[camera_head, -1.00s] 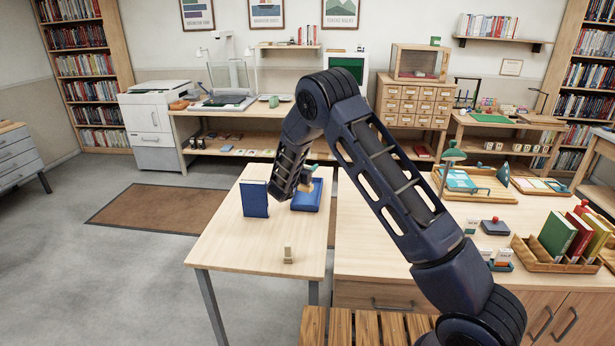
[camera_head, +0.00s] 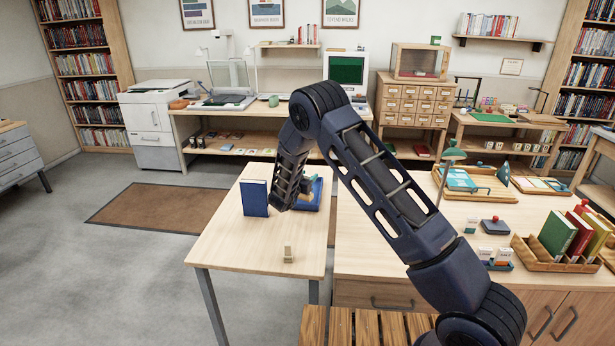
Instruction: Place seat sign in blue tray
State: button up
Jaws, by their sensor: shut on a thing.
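The blue tray (camera_head: 313,205) lies on the light wooden table, partly hidden behind my forearm. My gripper (camera_head: 304,190) is at the tray, mostly hidden behind my own arm. It is shut on a small tan thing (camera_head: 306,184), which I take to be the seat sign; only a part of it shows, over the tray area. I cannot tell whether it touches the tray floor.
A blue book (camera_head: 254,198) stands upright just left of the tray. A small beige block-like piece (camera_head: 288,254) stands near the table's (camera_head: 235,250) front. The table's left front is bare. A wider desk (camera_head: 385,263) with trays and books adjoins on the right.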

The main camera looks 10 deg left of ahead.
jog(key=shift+f, duration=0.1)
jog(key=o, duration=1.3)
